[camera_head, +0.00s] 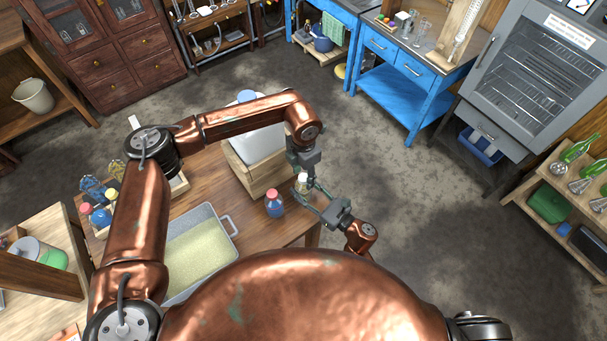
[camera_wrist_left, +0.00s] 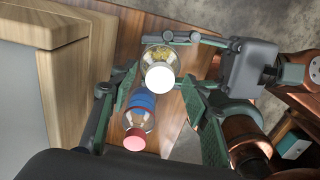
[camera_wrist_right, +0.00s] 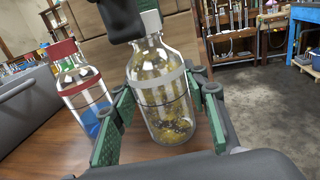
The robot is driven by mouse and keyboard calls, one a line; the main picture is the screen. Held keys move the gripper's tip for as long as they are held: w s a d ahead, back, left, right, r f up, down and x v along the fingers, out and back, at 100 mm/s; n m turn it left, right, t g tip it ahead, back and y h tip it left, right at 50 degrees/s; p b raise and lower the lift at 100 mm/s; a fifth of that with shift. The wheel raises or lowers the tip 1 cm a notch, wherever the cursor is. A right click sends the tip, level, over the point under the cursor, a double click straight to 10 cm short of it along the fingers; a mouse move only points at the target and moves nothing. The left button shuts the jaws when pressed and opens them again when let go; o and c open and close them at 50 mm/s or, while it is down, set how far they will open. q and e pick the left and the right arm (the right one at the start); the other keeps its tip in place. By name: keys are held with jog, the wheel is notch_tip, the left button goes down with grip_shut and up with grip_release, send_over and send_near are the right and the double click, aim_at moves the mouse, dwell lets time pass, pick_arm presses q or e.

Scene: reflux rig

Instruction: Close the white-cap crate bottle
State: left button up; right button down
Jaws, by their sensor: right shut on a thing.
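The white-cap bottle, clear glass with yellowish grains and a grey band, stands upright in my right gripper (camera_wrist_right: 160,105), its glass body (camera_wrist_right: 158,85) between the pads. Its white cap (camera_wrist_right: 150,21) sits at the top of the neck; I cannot tell how tight it is. In the left wrist view the cap (camera_wrist_left: 160,77) faces the camera between the spread fingers of my left gripper (camera_wrist_left: 155,90). My left gripper is open above the bottle, pointing down, its dark part close by the cap in the right wrist view. In the head view the bottle (camera_head: 302,182) is partly hidden.
A red-cap bottle with blue contents (camera_head: 274,204) stands close beside on the wooden table. A wooden crate (camera_head: 262,172) is just behind. A grey tray of yellowish grains (camera_head: 232,226) lies to the left. Open floor is to the right.

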pick_arm(q)
jog(key=shift+r, duration=0.1)
notch_tip(320, 180, up, 12)
dwell(0.6)
pick_arm(e)
jog(key=c, duration=1.1)
grip_release()
jog(key=v, duration=1.2)
jog(key=shift+s, duration=0.1)
